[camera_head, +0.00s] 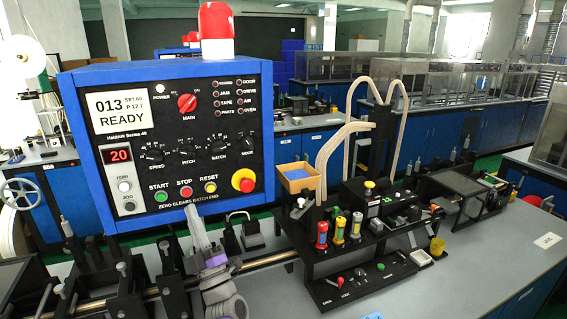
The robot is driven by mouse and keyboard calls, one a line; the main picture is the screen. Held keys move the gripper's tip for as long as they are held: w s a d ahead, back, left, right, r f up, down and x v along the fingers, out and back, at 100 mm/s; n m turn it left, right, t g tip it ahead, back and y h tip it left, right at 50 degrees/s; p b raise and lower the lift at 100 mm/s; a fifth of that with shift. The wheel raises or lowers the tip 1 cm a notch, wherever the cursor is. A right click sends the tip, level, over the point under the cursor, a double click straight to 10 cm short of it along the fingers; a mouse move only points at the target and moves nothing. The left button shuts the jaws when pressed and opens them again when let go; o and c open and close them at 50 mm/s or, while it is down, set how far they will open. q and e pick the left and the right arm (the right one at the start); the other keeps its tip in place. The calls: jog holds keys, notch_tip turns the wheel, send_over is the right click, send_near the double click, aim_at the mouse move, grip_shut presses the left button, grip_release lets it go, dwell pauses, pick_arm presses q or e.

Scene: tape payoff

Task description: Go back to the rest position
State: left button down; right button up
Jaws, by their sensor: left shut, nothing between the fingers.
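My left gripper (194,214) is at the lower middle-left, pointing up, in front of the lower edge of the blue control panel (262,130). Its fingers are together with nothing between them. My grey wrist is below it, over the metal rail. I cannot tell whether the fingertips touch the panel. The panel's display (121,115) reads 013 and READY, and a small red readout (119,155) shows 20. My right gripper is not in view.
A black bench device (345,262) with coloured cylinders stands right of my gripper. A cardboard box (298,178) with blue contents sits behind it. A metal rail (262,263) crosses the front. The grey table (480,255) is mostly clear at the right.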

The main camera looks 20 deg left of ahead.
pick_arm(q)
jog(key=w+d+f+m+t+h, duration=0.2)
jog(key=d+m+h, duration=0.35)
jog(key=h, duration=0.25)
jog(key=w+d+f+m+t+h, duration=0.2)
jog(key=d+m+h, duration=0.2)
jog(key=m+h, duration=0.3)
jog(key=s+d+f+m+g+h, duration=0.45)
jog(key=d+f, duration=0.25)
jog(key=f, duration=0.2)
jog(key=s+d+f+m+g, duration=0.1)
jog(key=s+f+m+g, duration=0.1)
jog(key=s+f, duration=0.3)
jog(key=s+d+f+m+g+h, duration=0.1)
jog(key=s+f+g, duration=0.4)
jog(key=s, duration=0.3)
jog(key=s+d+f+m+g+p, duration=0.1)
jog(key=s+f+m+g, duration=0.1)
jog(key=s+f, duration=0.3)
jog(key=shift+s+d+m+g+h, duration=0.15)
jog(key=shift+s+m+g+h, duration=0.2)
jog(key=shift+s+g, duration=0.75)
jog(key=shift+s+t, duration=0.2)
jog(key=shift+t, duration=0.05)
